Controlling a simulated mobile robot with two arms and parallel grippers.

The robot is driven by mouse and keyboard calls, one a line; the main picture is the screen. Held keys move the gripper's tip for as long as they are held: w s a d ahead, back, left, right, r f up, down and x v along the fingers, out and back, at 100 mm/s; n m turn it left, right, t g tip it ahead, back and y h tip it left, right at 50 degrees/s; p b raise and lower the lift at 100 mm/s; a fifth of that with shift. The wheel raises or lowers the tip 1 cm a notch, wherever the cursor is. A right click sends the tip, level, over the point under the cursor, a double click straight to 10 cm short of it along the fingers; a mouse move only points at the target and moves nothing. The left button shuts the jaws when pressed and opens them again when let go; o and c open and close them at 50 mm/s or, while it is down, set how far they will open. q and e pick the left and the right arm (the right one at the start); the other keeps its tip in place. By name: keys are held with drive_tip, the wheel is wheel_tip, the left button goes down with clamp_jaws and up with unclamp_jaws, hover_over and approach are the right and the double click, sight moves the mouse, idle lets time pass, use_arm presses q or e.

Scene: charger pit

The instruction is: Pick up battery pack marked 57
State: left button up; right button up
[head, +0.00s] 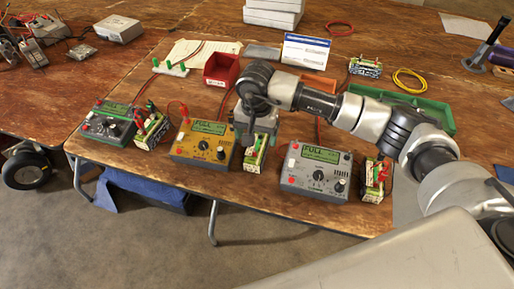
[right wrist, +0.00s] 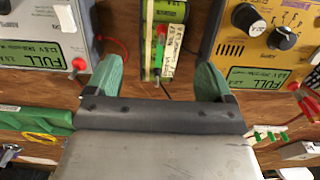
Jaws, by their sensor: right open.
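Battery packs with green cells stand beside the chargers: one right of the green charger (head: 151,130), one between the yellow and grey chargers (head: 255,158), and one right of the grey charger (head: 374,183). Another pack (head: 365,67) lies at the back. I cannot read 57 on any of them. My right gripper (head: 250,135) is over the middle pack. In the right wrist view its green fingers (right wrist: 158,78) are open and apart, with that pack (right wrist: 164,40) ahead between them; nothing is held. My left gripper is out of view.
The green (head: 110,122), yellow (head: 203,142) and grey (head: 316,171) chargers line the table front; the yellow and grey displays read FULL. Behind are a red bin (head: 221,70), a white sign (head: 305,52), a green tray (head: 437,113) and a yellow cable (head: 409,81).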

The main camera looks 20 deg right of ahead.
sight(257, 145)
drive_tip(key=shift+w+f, duration=0.1)
drive_tip(key=shift+f, duration=0.25)
drive_tip(key=f, duration=0.4)
drive_tip(key=shift+d+f+p, duration=0.15)
drive_tip(key=shift+d+p, duration=0.05)
drive_tip(key=shift+p, duration=0.2)
drive_tip(key=shift+w+f, duration=0.1)
drive_tip(key=shift+f, duration=0.25)
drive_tip(key=shift+c, duration=1.3)
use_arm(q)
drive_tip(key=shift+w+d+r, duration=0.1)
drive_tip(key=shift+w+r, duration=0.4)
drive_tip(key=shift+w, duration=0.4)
use_arm(e)
drive_tip(key=c, duration=1.2)
